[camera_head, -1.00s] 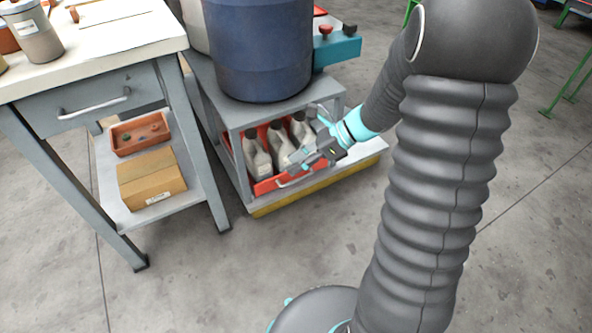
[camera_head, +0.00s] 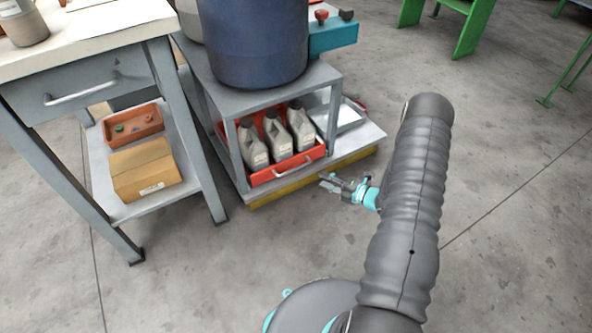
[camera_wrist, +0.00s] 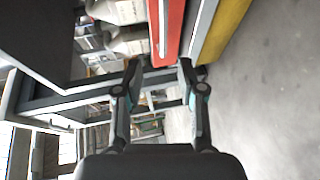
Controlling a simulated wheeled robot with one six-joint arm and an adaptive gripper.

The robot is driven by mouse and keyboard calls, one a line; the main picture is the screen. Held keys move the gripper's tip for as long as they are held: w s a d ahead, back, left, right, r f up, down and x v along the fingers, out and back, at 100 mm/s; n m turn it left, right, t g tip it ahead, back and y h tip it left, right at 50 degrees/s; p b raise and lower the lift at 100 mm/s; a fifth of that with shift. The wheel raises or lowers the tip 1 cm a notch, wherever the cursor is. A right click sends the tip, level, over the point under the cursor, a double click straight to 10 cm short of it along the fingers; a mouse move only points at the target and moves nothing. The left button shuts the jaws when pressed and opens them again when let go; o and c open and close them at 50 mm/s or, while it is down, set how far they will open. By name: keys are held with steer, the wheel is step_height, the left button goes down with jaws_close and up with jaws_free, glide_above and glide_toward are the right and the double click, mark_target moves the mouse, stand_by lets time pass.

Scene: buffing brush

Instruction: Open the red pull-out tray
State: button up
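The red pull-out tray (camera_head: 262,177) sits on the lower level of the grey cart, between its front posts, with a light bar handle (camera_head: 292,170) on its front. Several grey jugs (camera_head: 278,138) stand in it. My gripper (camera_head: 326,182) is to the right of and in front of the tray, apart from the handle, and holds nothing. In the wrist view its two fingers (camera_wrist: 158,72) are spread apart.
A blue drum (camera_head: 252,45) stands on the cart top. A yellow base edge (camera_head: 310,179) runs under the cart. A workbench (camera_head: 75,55) with a cardboard box (camera_head: 145,172) and orange bin (camera_head: 132,126) stands at left. The floor in front is clear.

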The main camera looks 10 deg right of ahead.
mark_target(296, 168)
steer(key=x, duration=1.3)
steer(key=shift+w+f+b, duration=0.3)
steer(key=shift+f+b, duration=0.1)
jaws_close()
